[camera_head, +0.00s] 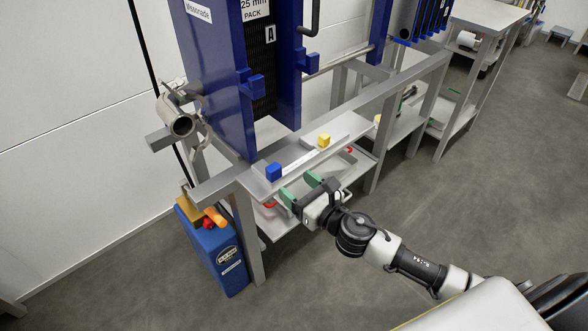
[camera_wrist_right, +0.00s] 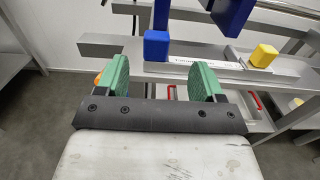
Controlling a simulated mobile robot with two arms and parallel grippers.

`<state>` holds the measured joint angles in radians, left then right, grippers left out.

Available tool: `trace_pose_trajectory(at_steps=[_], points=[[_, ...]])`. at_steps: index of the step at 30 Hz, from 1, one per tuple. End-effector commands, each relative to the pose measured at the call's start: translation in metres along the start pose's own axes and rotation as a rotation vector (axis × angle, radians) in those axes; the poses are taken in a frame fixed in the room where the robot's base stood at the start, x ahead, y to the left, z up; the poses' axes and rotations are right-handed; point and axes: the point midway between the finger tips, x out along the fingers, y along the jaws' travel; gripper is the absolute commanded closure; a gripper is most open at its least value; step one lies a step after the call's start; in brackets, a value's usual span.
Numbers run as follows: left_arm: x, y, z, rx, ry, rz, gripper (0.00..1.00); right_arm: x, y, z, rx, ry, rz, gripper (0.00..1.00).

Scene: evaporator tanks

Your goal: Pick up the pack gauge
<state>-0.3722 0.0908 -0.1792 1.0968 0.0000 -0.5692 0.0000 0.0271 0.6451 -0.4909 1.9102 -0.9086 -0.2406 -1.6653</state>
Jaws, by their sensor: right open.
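What I take to be the pack gauge (camera_head: 298,158) is a pale scale strip with a blue block (camera_head: 273,172) at its left end and a yellow block (camera_head: 323,140) at its right. It lies on the grey ledge below the blue plate pack. My right gripper (camera_head: 301,187), with green finger pads, is open and empty just in front of the ledge, near the blue block. In the right wrist view the gauge (camera_wrist_right: 210,62) lies beyond the open fingers (camera_wrist_right: 161,77), the blue block between and above them, the yellow block to the right. My left gripper is out of view.
The blue plate pack (camera_head: 222,75) rises behind the ledge (camera_head: 250,184). A lower shelf with red-handled items sits under it. A blue canister (camera_head: 215,255) stands on the floor at left, with an orange item (camera_head: 214,217) above it.

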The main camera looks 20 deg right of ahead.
Motion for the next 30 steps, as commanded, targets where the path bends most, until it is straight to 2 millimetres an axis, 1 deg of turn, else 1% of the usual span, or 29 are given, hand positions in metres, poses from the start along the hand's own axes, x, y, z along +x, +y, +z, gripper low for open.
trace_pose_trajectory(at_steps=[1,6,13,18,21,24,30], points=[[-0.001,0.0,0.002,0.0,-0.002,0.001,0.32,0.009,0.0,0.004,0.001,-0.004,0.0,0.32],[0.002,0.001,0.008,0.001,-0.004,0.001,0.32,0.033,0.0,0.003,0.003,-0.002,-0.001,0.32],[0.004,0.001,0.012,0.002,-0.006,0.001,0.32,0.05,0.002,0.004,0.004,-0.002,-0.001,0.32],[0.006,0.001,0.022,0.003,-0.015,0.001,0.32,0.076,0.005,0.009,0.004,-0.003,-0.001,0.32],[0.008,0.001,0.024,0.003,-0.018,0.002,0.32,0.088,0.004,0.007,0.004,-0.002,-0.002,0.32],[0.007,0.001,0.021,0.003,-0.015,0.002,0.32,0.094,0.005,0.006,0.003,0.0,-0.001,0.32],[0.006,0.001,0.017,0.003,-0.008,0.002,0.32,0.094,0.005,0.006,0.003,0.0,-0.001,0.32]])
